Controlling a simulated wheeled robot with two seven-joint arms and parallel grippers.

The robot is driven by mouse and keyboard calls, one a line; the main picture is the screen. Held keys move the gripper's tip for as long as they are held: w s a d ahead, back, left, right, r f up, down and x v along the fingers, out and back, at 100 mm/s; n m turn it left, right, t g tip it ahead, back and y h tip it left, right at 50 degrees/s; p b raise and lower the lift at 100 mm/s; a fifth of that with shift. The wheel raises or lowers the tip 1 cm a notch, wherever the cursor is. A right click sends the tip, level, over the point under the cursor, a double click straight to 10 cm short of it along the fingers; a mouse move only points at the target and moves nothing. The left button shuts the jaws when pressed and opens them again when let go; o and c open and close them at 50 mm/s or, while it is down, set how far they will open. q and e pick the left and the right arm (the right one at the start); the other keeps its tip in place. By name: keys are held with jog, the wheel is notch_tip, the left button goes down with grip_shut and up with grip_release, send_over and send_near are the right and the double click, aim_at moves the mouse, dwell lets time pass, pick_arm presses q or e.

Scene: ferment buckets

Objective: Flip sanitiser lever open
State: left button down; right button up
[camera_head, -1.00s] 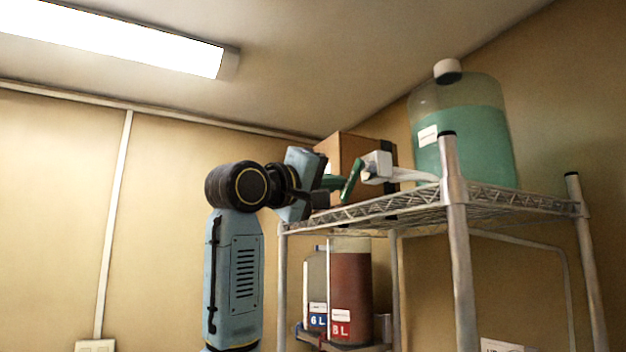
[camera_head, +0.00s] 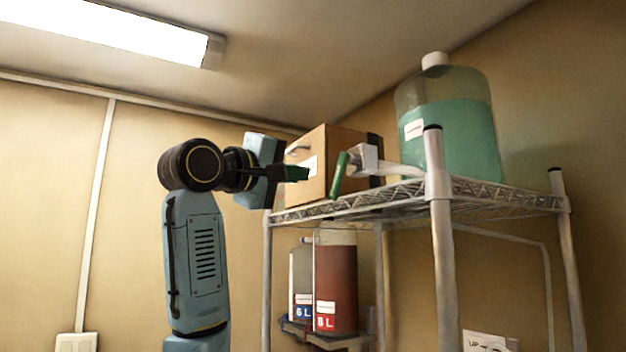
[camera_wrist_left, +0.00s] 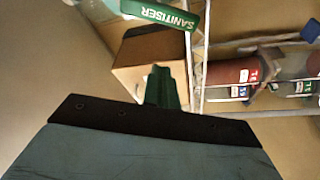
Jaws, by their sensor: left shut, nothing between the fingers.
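The sanitiser jug (camera_head: 450,130), clear with teal liquid and a white cap, stands on top of a wire rack. A white spout runs left from it to a grey-white tap (camera_head: 367,158) past the shelf edge. The green sanitiser lever (camera_head: 340,175) hangs from the tap, slightly tilted. In the left wrist view the lever (camera_wrist_left: 165,16) shows at the top with the word SANITISER upside down. My left gripper (camera_head: 299,174) is shut and empty, left of the lever with a clear gap. Its green fingers (camera_wrist_left: 161,88) also show in the wrist view. My right gripper is not in view.
A cardboard box (camera_head: 318,150) sits on the rack top behind the gripper and lever. The metal rack post (camera_head: 440,230) stands in front. Lower down are a red container (camera_head: 336,280) and a paler one (camera_head: 301,270).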

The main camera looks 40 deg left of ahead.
pick_arm(q)
jog(key=s+b, duration=0.1)
jog(key=s, duration=0.5)
jog(key=shift+a+f, duration=0.2)
jog(key=shift+f, duration=0.2)
